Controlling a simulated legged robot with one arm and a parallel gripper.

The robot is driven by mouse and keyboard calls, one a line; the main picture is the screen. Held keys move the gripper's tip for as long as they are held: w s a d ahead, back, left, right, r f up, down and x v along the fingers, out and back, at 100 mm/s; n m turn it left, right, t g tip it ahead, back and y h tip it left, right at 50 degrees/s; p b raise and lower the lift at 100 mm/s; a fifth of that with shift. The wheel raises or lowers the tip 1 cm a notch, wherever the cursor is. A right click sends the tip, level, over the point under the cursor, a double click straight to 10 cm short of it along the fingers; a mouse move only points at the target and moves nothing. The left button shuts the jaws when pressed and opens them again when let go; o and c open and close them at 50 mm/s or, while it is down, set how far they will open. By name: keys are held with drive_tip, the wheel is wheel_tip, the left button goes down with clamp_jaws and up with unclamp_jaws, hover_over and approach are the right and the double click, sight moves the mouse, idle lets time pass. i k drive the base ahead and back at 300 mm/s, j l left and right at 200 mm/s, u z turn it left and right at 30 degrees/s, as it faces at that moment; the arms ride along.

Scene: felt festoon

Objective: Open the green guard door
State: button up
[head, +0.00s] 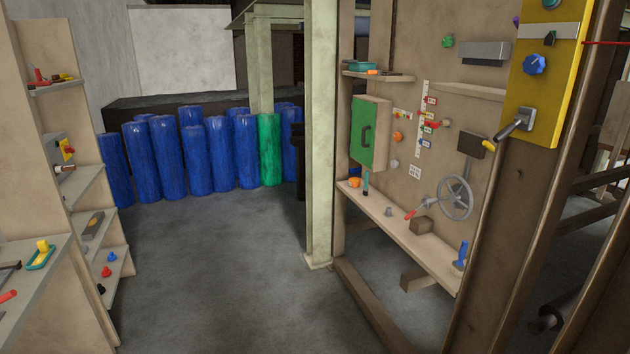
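The green guard door (363,134) is on the beige panel right of the pale post. It is a green plate with a dark curved handle (367,136) near its right side, on the front of a beige box (383,131). The door looks shut against the box, though its edges are too small to be sure. My gripper does not show in the head view.
A shelf (408,233) with small tools runs below the door, and a small shelf (378,76) sits above it. A pale post (321,130) stands just left of it. A grey handwheel (455,197) and yellow panel (543,80) are right. Floor (230,270) is clear.

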sight(364, 119)
drive_tip(key=i, duration=1.95)
drive_tip(key=i+u, duration=0.15)
drive_tip(key=i, duration=0.4)
drive_tip(key=i+l+u, duration=0.15)
drive_tip(key=i, duration=0.4)
drive_tip(key=i+l+u, duration=0.15)
drive_tip(key=i, duration=0.4)
drive_tip(key=l, duration=0.1)
